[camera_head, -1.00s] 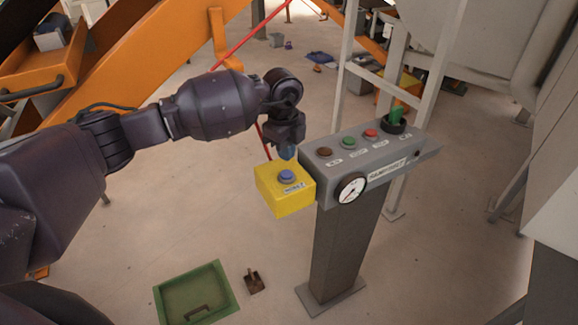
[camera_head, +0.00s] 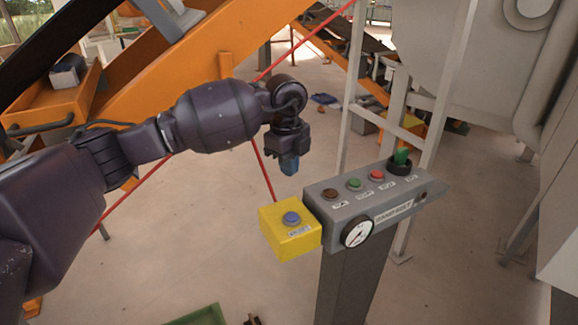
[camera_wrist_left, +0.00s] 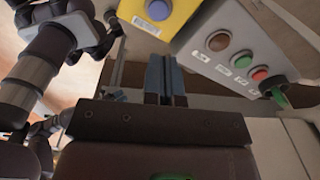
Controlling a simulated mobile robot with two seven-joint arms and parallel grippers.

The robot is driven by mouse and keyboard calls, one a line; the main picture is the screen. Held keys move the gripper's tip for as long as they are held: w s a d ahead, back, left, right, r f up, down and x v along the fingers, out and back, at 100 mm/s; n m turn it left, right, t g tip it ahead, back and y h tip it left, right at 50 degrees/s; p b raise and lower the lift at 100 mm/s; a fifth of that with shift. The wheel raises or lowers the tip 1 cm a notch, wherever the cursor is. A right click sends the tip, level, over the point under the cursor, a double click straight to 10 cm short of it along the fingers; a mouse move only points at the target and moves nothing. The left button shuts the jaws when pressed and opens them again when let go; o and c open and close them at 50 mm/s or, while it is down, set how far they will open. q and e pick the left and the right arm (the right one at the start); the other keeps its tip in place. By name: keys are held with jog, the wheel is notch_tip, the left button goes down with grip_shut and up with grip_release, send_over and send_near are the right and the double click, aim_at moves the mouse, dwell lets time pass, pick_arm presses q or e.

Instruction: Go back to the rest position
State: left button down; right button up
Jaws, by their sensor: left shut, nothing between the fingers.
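My left gripper (camera_head: 289,166) is shut and empty. It hangs in the air above the yellow box (camera_head: 291,240) with the blue button (camera_head: 291,218), apart from it. In the left wrist view its closed blue fingers (camera_wrist_left: 166,78) show below the blue button (camera_wrist_left: 158,10) and the grey control panel (camera_wrist_left: 240,50). My right gripper is not in view.
An orange beam (camera_head: 130,85) and a red bar (camera_head: 300,45) cross behind my left arm. A pale ladder-like frame (camera_head: 352,75) and large grey machinery (camera_head: 480,70) stand behind and right of the panel. A green tray (camera_head: 200,316) lies on the floor at the bottom edge.

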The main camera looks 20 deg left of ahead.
pick_arm(q)
jog(key=s+d+f+t+h, duration=0.1)
jog(key=s+d+f+h, duration=0.3)
jog(key=s+d+h, duration=0.35)
jog(key=s+d+f+t+h, duration=0.2)
jog(key=s+d+f+h, duration=0.25)
jog(key=d+h, duration=0.5)
jog(key=s+a+f+n+t+y, duration=0.1)
jog(key=a+f+n+t+y, duration=0.35)
jog(key=a+n+t, duration=0.3)
jog(key=s+a+f+n+t+y, duration=0.1)
jog(key=a+f+n+t+y, duration=0.35)
jog(key=a+n+t, duration=0.3)
jog(key=s+a+f+n+g+y, duration=0.3)
jog(key=s+a+f+y, duration=0.1)
jog(key=s+f, duration=0.2)
jog(key=s+a+f+n+g+y, duration=0.3)
jog(key=s+a+f+y, duration=0.1)
jog(key=s+f, duration=0.3)
jog(key=shift+s+a+y, duration=0.3)
jog(key=shift+s+a, duration=0.2)
jog(key=shift+s, duration=0.5)
